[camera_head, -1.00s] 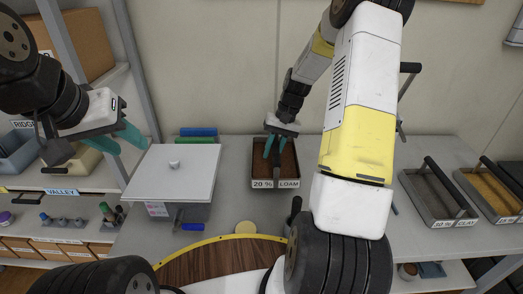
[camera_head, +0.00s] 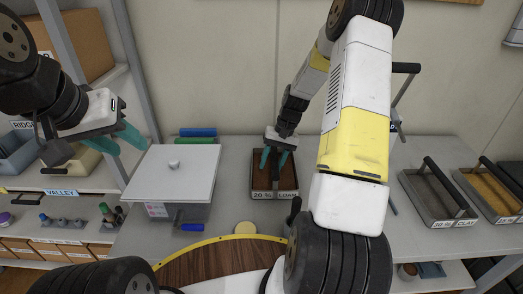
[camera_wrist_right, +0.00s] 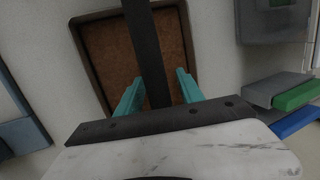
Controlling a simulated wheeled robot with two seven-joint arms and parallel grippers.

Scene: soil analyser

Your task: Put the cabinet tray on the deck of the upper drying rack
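The tray labelled 20 % LOAM (camera_head: 252,187), a dark tray of brown soil, is in the middle of the head view, at or just above the grey bench. I take it as the cabinet tray. Its dark handle bar (camera_wrist_right: 148,45) runs between my right gripper's teal fingers in the wrist view. My left gripper (camera_head: 127,142) is open and empty near the left shelves. I cannot make out the upper drying rack for certain.
A grey lidded box (camera_head: 178,172) stands left of the tray, with blue and green handles around it. A 30 % CLAY tray (camera_head: 425,200) and another tray (camera_head: 490,195) are on the right. A small round tan disc (camera_head: 245,228) is in front. Shelving stands left.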

